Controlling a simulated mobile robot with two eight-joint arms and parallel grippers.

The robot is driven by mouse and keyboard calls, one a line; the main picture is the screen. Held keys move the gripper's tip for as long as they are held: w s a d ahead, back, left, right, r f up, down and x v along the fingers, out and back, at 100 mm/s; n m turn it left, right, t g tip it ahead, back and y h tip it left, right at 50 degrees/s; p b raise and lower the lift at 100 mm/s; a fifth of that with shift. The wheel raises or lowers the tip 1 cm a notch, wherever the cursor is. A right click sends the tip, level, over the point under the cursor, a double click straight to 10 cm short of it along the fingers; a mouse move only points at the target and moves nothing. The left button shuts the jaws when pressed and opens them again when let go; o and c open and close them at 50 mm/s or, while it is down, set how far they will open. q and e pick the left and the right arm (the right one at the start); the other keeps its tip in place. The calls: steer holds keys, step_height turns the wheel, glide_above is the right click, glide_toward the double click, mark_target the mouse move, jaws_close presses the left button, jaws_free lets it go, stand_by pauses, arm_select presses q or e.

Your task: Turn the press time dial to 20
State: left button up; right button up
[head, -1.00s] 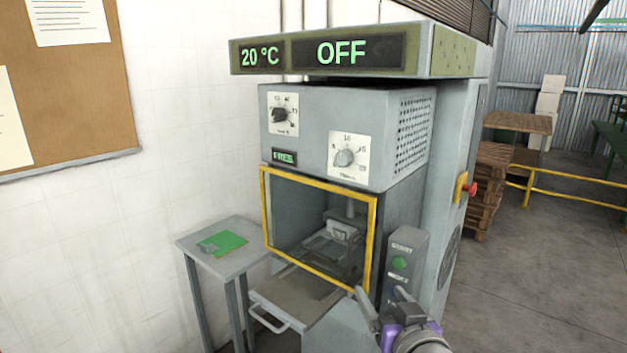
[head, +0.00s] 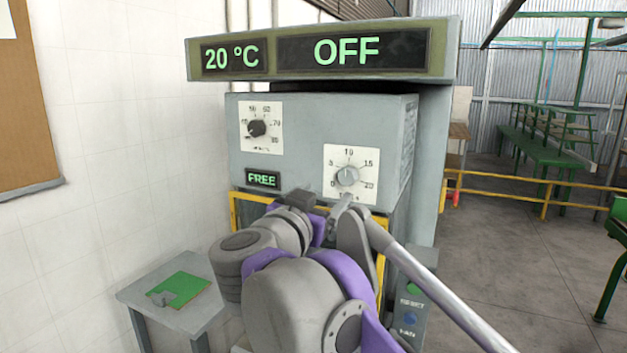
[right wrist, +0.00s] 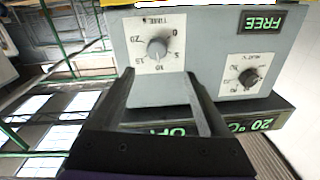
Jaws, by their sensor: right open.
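The press time dial (head: 347,176) is a grey round knob on a white plate marked 0 to 20, at the right of the press's front panel. Its exact setting is too small to read surely. My right gripper (head: 342,208) is just below the dial in the head view, partly hidden behind my own wrist. In the right wrist view, the dial (right wrist: 158,48) appears beyond and between the tips of the two open, empty fingers (right wrist: 158,76). The fingers look apart from the knob. My left gripper is out of view.
A black temperature dial (head: 257,128) sits at the panel's upper left, above a small FREE display (head: 263,179). The overhead display (head: 350,50) reads 20 °C and OFF. The yellow-framed guard (head: 236,212) is below. A side table (head: 190,318) stands at left.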

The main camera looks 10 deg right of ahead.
mark_target(346, 177)
steer(key=shift+g+h, duration=0.3)
steer(key=x, duration=1)
steer(key=shift+w+d, duration=0.25)
steer(key=shift+c, duration=0.3)
jaws_close()
